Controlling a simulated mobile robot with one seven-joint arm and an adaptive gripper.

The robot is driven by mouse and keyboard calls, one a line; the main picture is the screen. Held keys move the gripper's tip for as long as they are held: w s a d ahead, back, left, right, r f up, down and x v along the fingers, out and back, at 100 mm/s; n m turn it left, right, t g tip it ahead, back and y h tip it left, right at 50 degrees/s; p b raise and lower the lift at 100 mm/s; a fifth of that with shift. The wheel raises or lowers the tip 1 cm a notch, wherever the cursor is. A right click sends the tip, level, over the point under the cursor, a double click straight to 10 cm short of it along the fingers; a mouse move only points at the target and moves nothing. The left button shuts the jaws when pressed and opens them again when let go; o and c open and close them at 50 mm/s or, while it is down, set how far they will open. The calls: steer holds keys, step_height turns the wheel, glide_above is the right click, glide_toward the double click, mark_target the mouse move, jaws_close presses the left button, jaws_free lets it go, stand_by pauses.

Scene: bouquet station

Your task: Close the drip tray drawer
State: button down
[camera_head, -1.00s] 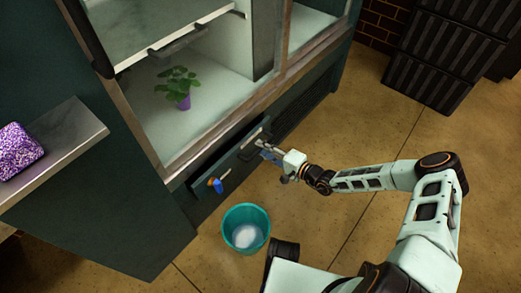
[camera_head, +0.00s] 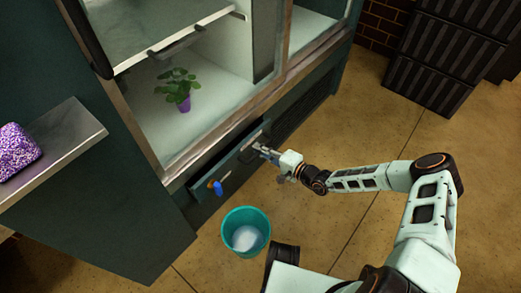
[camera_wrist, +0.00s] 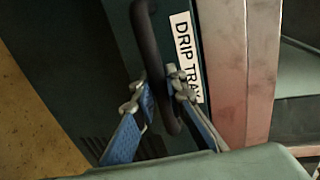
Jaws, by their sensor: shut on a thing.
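The drip tray drawer (camera_head: 234,166) is in the lower front of the dark green cabinet. It stands partly out, with a dark gap along its top edge. A dark bar handle (camera_wrist: 147,38) is fixed to that front beside the label. My gripper (camera_head: 262,151) is at the right part of the drawer front. In the wrist view my gripper (camera_wrist: 157,90) has its two fingers on either side of the handle, shut on it.
A potted plant (camera_head: 181,88) stands inside the cabinet. Black crates (camera_head: 435,75) are stacked at the upper right. Floor between is clear.

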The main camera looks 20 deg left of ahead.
mark_target(252, 144)
steer(key=shift+r+x, duration=0.25)
steer(key=shift+x, duration=0.85)
steer(key=shift+r+x, duration=0.2)
steer(key=shift+x, duration=0.9)
steer(key=shift+w+a, duration=0.1)
steer(key=c, duration=2)
jaws_free()
steer(key=shift+o, duration=0.3)
steer(key=v, duration=1.2)
